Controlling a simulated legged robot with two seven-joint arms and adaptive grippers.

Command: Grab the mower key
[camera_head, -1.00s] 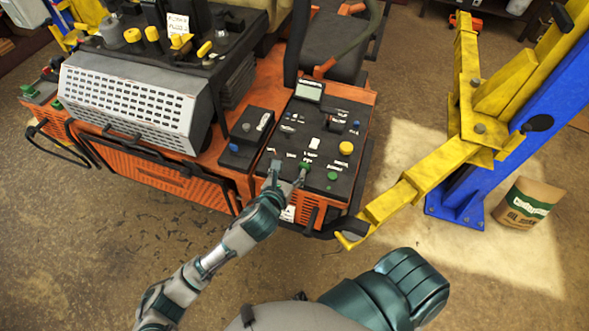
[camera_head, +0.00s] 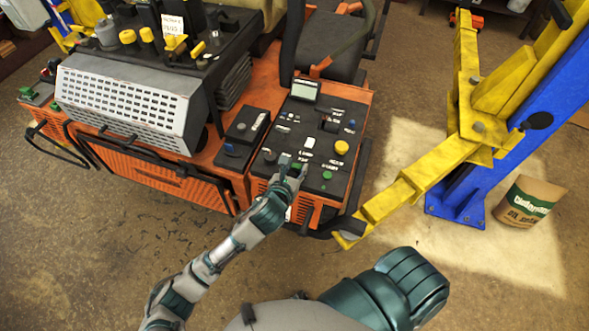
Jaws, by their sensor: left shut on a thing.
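The mower's black control panel (camera_head: 313,137) is on the orange body, with a small display, knobs and switches. My left gripper (camera_head: 291,169) is at the panel's near edge, its fingers closed around a small green-topped piece, the mower key (camera_head: 295,170). The fingers hide most of the key, and I cannot tell whether it is still seated in the panel. My right gripper is not in view.
A yellow knob (camera_head: 341,147) and a green button (camera_head: 327,175) are close to my left gripper. The yellow lift arm (camera_head: 402,193) reaches in from the blue lift post (camera_head: 510,140) at the right. A paper bag (camera_head: 527,203) stands on the floor.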

